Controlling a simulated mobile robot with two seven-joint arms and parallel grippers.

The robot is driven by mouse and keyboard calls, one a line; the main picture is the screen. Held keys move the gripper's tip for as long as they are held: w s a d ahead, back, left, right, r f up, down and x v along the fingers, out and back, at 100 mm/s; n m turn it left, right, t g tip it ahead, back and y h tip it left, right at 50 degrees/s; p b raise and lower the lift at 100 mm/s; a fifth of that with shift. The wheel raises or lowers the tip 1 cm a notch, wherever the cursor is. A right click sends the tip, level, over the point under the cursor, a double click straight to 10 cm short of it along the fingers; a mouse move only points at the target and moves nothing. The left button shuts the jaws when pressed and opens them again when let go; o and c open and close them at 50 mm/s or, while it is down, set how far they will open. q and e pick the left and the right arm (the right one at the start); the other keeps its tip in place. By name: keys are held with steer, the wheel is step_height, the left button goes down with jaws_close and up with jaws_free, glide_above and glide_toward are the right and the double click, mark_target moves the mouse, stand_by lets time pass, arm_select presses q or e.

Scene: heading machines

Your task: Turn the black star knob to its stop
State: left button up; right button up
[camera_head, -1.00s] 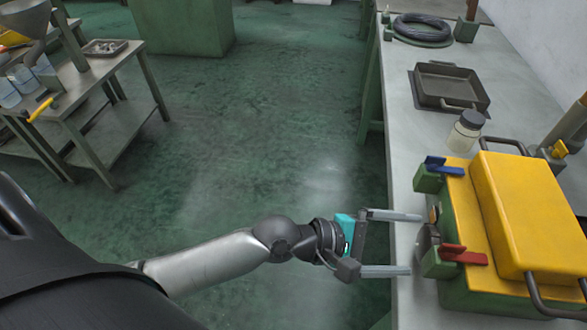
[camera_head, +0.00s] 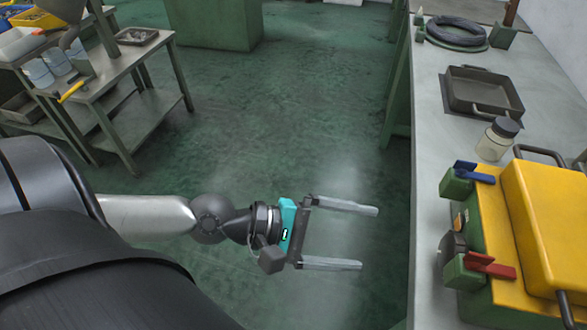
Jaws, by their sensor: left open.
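The yellow and green machine (camera_head: 488,220) stands on the bench at the right. A dark rounded knob (camera_head: 453,244), which looks like the black star knob, sits on its left side just above the red-levered block; its star shape is too small to make out. My left gripper (camera_head: 370,238) is open and empty, its two fingers pointing right toward the knob. A clear gap, with the bench's edge in it, lies between the fingertips and the knob. My right gripper is not in view.
A red lever (camera_head: 490,265) and a blue lever (camera_head: 474,172) sit on green blocks beside the knob. A jar (camera_head: 497,139), a dark tray (camera_head: 484,92) and a black coil (camera_head: 456,31) lie farther back on the bench. Open floor lies left of the bench.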

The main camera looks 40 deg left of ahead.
arm_select(q)
steer(key=w+a+f+m+y+p, duration=0.1)
steer(key=w+a+f+m+y, duration=0.1)
steer(key=a+f, duration=0.5)
steer(key=w+a+f+m+t+y+p, duration=0.1)
steer(key=a+f+y, duration=0.4)
steer(key=f, duration=0.7)
steer(key=shift+w+a+m, duration=0.7)
steer(key=shift+a+m, duration=0.3)
steer(key=shift+a, duration=0.05)
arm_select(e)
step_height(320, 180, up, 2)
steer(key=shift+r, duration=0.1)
arm_select(q)
steer(key=shift+r, duration=0.1)
